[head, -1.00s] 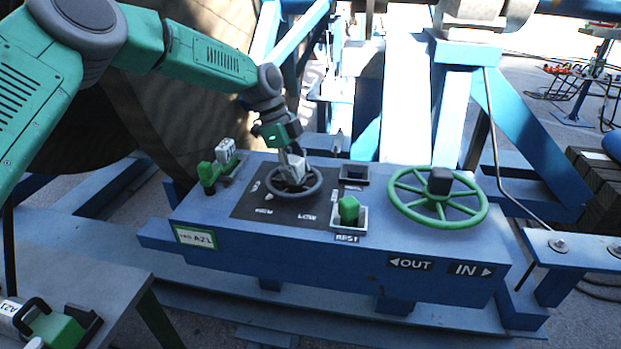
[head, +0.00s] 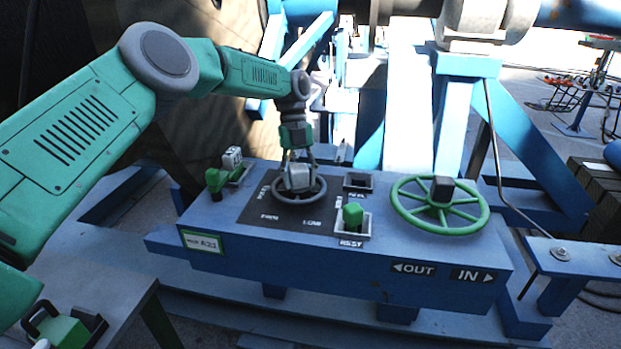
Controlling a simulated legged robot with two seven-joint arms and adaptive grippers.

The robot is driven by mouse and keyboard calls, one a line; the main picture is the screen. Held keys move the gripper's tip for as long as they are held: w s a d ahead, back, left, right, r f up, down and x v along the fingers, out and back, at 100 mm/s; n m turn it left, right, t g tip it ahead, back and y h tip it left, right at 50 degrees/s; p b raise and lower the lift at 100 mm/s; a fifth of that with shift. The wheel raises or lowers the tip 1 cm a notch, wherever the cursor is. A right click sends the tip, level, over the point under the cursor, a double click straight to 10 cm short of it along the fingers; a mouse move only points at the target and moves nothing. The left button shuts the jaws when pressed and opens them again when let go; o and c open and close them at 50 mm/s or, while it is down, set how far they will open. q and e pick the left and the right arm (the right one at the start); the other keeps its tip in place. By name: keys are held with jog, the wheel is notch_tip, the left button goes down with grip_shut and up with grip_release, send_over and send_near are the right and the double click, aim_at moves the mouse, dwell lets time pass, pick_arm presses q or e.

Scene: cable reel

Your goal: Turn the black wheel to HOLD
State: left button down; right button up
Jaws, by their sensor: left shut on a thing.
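The black wheel (head: 319,197) is a small dark ring lying on a black label plate (head: 252,214) on top of the blue console. Printed words stand around it but are too blurred to read surely. A light grey block (head: 299,178) sits at the wheel's middle. My left gripper (head: 299,163) comes down from above, with its fingers shut on the grey block. The gripper and block hide part of the wheel's far side. I cannot tell which word the wheel points to. My right gripper is not in view.
A large green handwheel (head: 402,211) with a dark knob stands right on the console (head: 345,255). A green switch (head: 352,214) is right of the black wheel; a green lever (head: 215,180) is left. A green-and-black object (head: 62,332) lies at lower left.

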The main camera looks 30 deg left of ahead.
aim_at(299, 164)
pick_arm(q)
jog(key=shift+w+a+r+m, duration=0.2)
jog(key=shift+a+m, duration=0.1)
jog(key=shift+m, duration=0.3)
jog(key=shift+r+y, duration=0.1)
jog(key=shift+y, duration=0.2)
jog(key=c, duration=1)
grip_release()
jog(key=shift+w, duration=0.1)
jog(key=shift+o, duration=0.2)
jog(key=shift+w+a+f, duration=0.15)
jog(key=shift+f, duration=0.2)
jog(key=shift+r, duration=0.2)
jog(key=v, duration=0.4)
jog(key=shift+w+r, duration=0.2)
jog(key=shift+w, duration=0.1)
jog(key=shift+w+a+r, duration=0.25)
jog(key=shift+w+r, duration=0.05)
jog(key=shift+r, duration=0.25)
jog(key=shift+w+a+r, duration=0.25)
jog(key=shift+a+r, duration=0.05)
jog(key=shift+r, duration=0.25)
jog(key=shift+d, duration=0.1)
